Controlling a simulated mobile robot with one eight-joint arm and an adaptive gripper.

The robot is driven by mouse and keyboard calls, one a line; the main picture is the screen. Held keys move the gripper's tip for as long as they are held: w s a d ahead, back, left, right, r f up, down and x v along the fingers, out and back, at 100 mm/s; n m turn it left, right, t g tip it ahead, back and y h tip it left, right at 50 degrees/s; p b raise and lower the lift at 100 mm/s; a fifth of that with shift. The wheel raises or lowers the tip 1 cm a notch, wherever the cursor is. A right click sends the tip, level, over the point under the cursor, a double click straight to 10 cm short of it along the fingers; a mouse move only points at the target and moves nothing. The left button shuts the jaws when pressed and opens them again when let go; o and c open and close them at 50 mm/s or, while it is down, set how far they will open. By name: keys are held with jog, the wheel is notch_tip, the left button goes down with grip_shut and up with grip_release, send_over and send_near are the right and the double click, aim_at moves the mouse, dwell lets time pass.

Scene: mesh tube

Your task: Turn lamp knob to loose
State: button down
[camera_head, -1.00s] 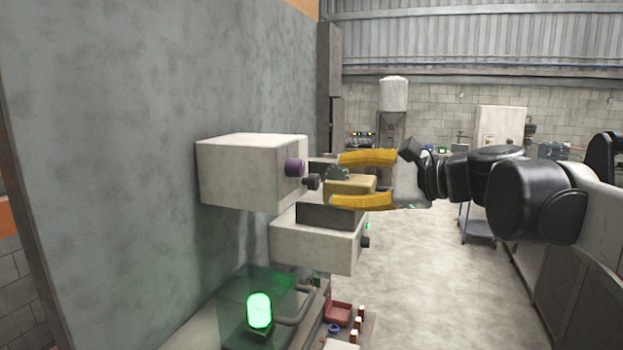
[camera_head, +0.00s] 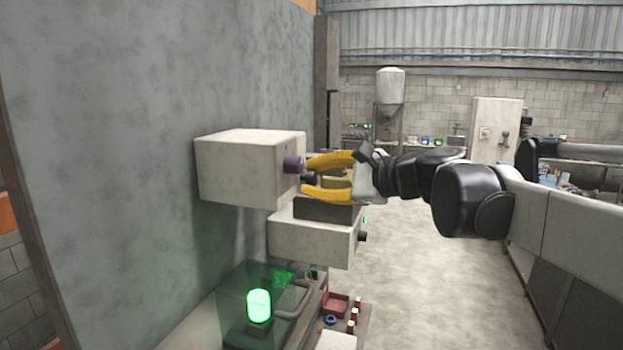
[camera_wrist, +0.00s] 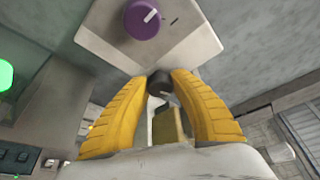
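A white box (camera_head: 235,170) on the grey wall carries a purple round knob (camera_head: 293,164) with a white pointer line. The purple knob also shows at the top of the wrist view (camera_wrist: 147,18). A smaller black knob (camera_wrist: 158,82) sits below it at the box's lower edge. My gripper (camera_head: 308,176) has its two yellow fingers open, one on each side of the black knob. In the wrist view the fingertips are very close to it; I cannot tell whether they touch. No label shows which knob is the lamp's. A green lamp (camera_head: 259,305) glows below.
A second white box (camera_head: 310,238) with a black knob (camera_head: 361,237) hangs just below my gripper. A translucent cover with a grey handle (camera_head: 296,302) surrounds the lamp. A red tray (camera_head: 336,304) and small parts lie beside it. The floor (camera_head: 400,290) to the right is clear.

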jog(key=shift+f+n, duration=0.1)
jog(key=shift+n, duration=0.2)
jog(key=shift+n+t+b, duration=0.7)
jog(key=shift+n+b, duration=0.4)
jog(key=shift+b, duration=0.1)
jog(key=n+b, duration=0.1)
jog(key=n, duration=0.1)
jog(key=n+t+y+b, duration=0.1)
jog(key=n, duration=0.1)
jog(key=shift+f+y+b, duration=0.1)
jog(key=shift+y+b, duration=0.2)
jog(key=shift+b, duration=0.05)
jog(key=n+b, duration=0.1)
jog(key=n, duration=0.1)
jog(key=n+y+b, duration=0.1)
jog(key=n, duration=0.1)
jog(key=shift+n+t+y, duration=0.3)
jog(key=shift+t, duration=0.1)
jog(key=shift+n+g+y+b, duration=0.3)
jog(key=shift+n+y+b, duration=0.55)
jog(key=shift+n, duration=0.95)
jog(key=shift+r+n, duration=0.2)
jog(key=shift+n, duration=0.1)
jog(key=c, duration=1.1)
grip_release()
